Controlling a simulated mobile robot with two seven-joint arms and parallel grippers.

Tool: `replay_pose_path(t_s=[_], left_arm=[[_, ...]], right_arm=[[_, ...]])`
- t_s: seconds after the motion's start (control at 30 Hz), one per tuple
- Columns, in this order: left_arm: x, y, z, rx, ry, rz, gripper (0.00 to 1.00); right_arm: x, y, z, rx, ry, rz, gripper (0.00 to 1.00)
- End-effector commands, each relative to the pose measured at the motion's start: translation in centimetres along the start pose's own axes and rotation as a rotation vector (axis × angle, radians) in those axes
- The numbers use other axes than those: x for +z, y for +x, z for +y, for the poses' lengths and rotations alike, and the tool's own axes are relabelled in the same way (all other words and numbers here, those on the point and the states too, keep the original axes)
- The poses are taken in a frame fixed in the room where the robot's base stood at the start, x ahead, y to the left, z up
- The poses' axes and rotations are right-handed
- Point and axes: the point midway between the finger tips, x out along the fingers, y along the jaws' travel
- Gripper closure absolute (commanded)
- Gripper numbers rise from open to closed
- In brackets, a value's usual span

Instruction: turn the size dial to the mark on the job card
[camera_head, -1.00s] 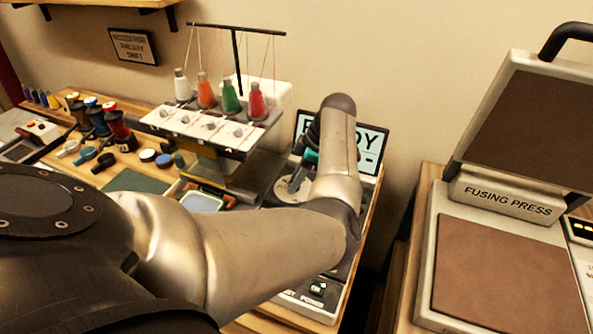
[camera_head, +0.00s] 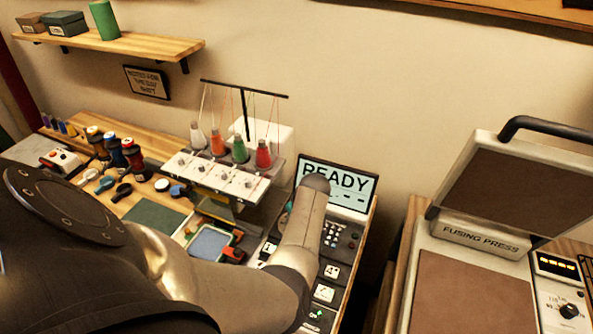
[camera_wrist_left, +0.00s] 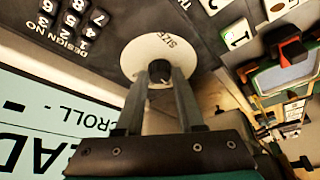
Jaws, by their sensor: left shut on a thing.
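The size dial is a round white disc (camera_wrist_left: 136,60) lettered SIZE, with a small dark knob (camera_wrist_left: 161,69) at its centre, in the left wrist view. My left gripper (camera_wrist_left: 160,80) has its two fingers shut on this knob from either side. The fingers hide the lower part of the disc, and its marks are too small to read. In the head view my arm hides the dial and the gripper. No job card can be made out for certain. My right gripper is not in view.
A screen (camera_head: 337,186) reading READY stands behind the dial's control panel (camera_head: 343,232). A red-handled hoop frame (camera_head: 213,243) is close by. Thread cones (camera_head: 239,150) stand to the left. A fusing press (camera_head: 470,285) is at the right, across a gap.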

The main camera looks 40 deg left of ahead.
Motion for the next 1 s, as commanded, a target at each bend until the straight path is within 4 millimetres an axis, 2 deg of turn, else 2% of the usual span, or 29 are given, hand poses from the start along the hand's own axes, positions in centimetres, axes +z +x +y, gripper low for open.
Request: replay_pose_path(t_s=[0.03, 0.1, 0.5, 0.73, 1.0], left_arm=[[-0.2, -0.4, -0.2, 0.014, 0.044, 0.0, 1.0], [-0.2, -0.4, -0.2, 0.04, 0.105, -0.001, 1.0], [-0.3, -0.2, -0.6, 0.184, 0.455, -0.001, 1.0], [-0.3, 0.0, -0.7, 0.267, 0.656, -0.001, 1.0], [-0.4, 0.2, -0.8, 0.355, 0.865, 0.0, 1.0]], right_arm=[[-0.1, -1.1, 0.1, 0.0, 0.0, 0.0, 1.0], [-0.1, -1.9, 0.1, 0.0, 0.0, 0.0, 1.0], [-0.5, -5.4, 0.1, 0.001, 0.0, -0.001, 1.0], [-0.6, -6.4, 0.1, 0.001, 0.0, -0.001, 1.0], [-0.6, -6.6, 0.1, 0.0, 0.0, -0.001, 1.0]])
